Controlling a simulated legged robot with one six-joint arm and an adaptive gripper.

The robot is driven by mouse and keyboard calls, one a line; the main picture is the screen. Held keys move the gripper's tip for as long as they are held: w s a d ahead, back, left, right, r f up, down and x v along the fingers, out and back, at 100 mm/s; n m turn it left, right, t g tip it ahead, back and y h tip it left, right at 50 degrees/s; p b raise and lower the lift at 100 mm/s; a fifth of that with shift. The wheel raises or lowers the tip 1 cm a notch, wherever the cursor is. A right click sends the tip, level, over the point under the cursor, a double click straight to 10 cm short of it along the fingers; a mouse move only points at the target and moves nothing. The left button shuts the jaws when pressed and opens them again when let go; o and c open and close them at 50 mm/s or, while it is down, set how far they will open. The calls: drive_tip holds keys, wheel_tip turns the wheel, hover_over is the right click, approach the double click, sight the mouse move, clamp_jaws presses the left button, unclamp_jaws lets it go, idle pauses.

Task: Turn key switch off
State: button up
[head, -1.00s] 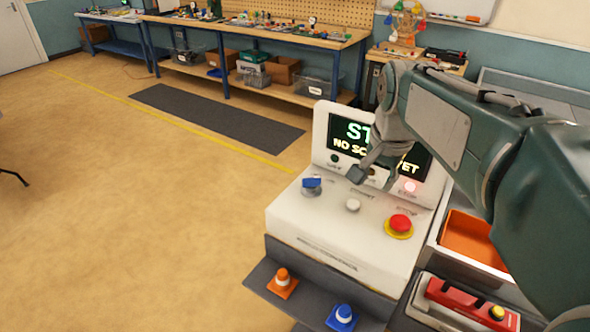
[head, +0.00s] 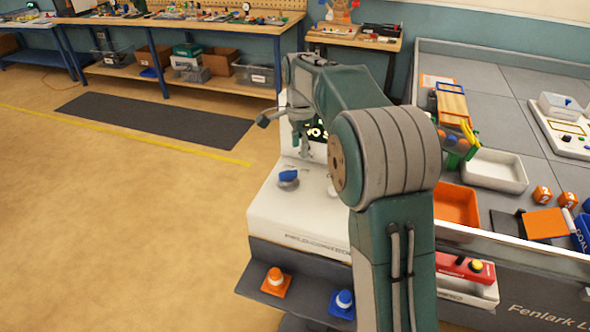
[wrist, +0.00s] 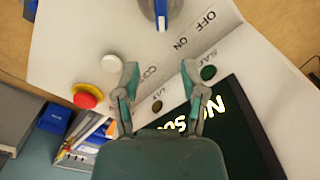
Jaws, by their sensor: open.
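The key switch (head: 288,175) has a blue handle on a round grey base. It sits at the left of the white console (head: 305,215). In the wrist view its blue handle (wrist: 161,8) is cut by the top edge, beside the printed words OFF and ON. Which mark it points to is hard to tell. My gripper (head: 283,136) is above the console's back left part, apart from the switch and empty. In the wrist view my gripper (wrist: 159,67) shows its two fingers spread, with the switch ahead of the tips.
A white button (wrist: 112,63) and a red stop button (wrist: 86,96) are on the console. The dark screen (wrist: 225,120) stands behind. Open floor lies left.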

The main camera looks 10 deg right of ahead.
sight(292, 169)
drive_tip(key=a+f, duration=0.1)
drive_tip(key=f, duration=0.1)
drive_tip(key=a+f, duration=0.1)
drive_tip(key=f, duration=0.1)
drive_tip(key=a+f, duration=0.1)
drive_tip(key=f, duration=0.2)
drive_tip(key=shift+a, duration=0.1)
drive_tip(key=shift+d+f, duration=0.25)
drive_tip(key=shift+f, duration=0.05)
drive_tip(key=shift+d+f, duration=0.15)
drive_tip(key=shift+d, duration=0.6)
drive_tip(key=shift+a, duration=0.25)
drive_tip(key=c, duration=0.7)
drive_tip(key=shift+a, duration=0.25)
clamp_jaws()
